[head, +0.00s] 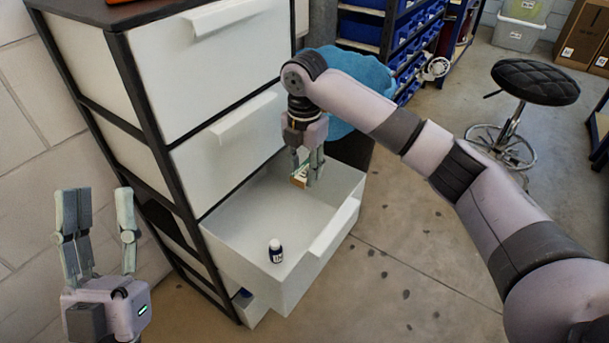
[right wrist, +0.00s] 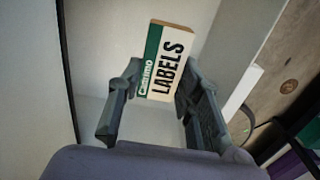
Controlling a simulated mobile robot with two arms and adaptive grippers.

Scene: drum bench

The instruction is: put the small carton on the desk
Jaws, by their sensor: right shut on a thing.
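The small carton (head: 299,178), white and green with a tan edge, is inside the open drawer (head: 338,232) in the head view. In the right wrist view the carton (right wrist: 166,62) reads "LABELS" and lies between the fingertips. My right gripper (head: 307,172) points down into the drawer's far end and is shut on the carton, whose lower part is partly hidden by the fingers. I cannot tell whether the carton touches the drawer floor. My left gripper (head: 96,200) is open and empty at the lower left, fingers up. No desk is clearly identifiable.
A small dark bottle with a white cap (head: 276,250) stands in the drawer's near part. The drawer unit (head: 225,75) has closed drawers above. A blue bag-lined bin (head: 350,85) is behind, and a black stool (head: 535,82) at right.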

